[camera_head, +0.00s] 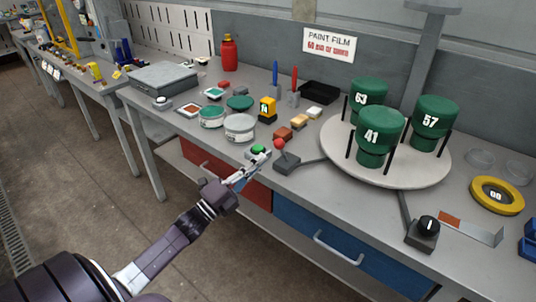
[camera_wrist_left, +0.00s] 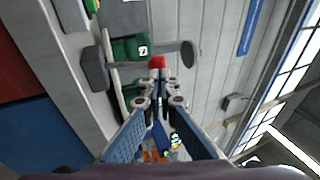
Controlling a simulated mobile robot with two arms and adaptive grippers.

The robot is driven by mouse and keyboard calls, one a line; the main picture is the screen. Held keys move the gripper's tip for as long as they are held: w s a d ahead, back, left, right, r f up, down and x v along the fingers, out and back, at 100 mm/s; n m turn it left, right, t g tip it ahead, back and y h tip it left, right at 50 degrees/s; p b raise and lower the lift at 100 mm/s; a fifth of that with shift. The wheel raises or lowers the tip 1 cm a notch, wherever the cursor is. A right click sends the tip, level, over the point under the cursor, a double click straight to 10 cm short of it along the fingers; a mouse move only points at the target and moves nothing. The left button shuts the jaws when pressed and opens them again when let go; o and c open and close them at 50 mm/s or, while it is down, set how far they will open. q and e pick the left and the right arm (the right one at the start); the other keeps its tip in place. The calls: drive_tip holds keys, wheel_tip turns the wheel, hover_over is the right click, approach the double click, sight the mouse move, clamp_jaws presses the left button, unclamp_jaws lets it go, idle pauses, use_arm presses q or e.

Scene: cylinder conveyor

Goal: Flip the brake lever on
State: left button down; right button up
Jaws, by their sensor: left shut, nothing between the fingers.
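The brake lever is a short lever with a red ball knob (camera_head: 279,143) on a small dark grey base (camera_head: 287,163) at the front edge of the bench, left of the round turntable. My left gripper (camera_head: 264,154) is shut and empty, just left of the lever and low by the bench edge. In the left wrist view the red knob (camera_wrist_left: 157,62) shows just beyond the closed fingertips (camera_wrist_left: 159,86). I cannot tell whether they touch. The lever's stem is partly hidden. My right gripper is not in view.
The pale turntable (camera_head: 333,160) holds green numbered cylinders (camera_head: 377,135). A green button (camera_head: 259,149) sits beside my gripper. A dark knob box (camera_head: 424,232) is at the right.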

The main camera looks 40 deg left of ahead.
use_arm(q)
drive_tip(key=x, duration=0.3)
drive_tip(key=shift+w+r, duration=0.1)
drive_tip(key=shift+w, duration=0.25)
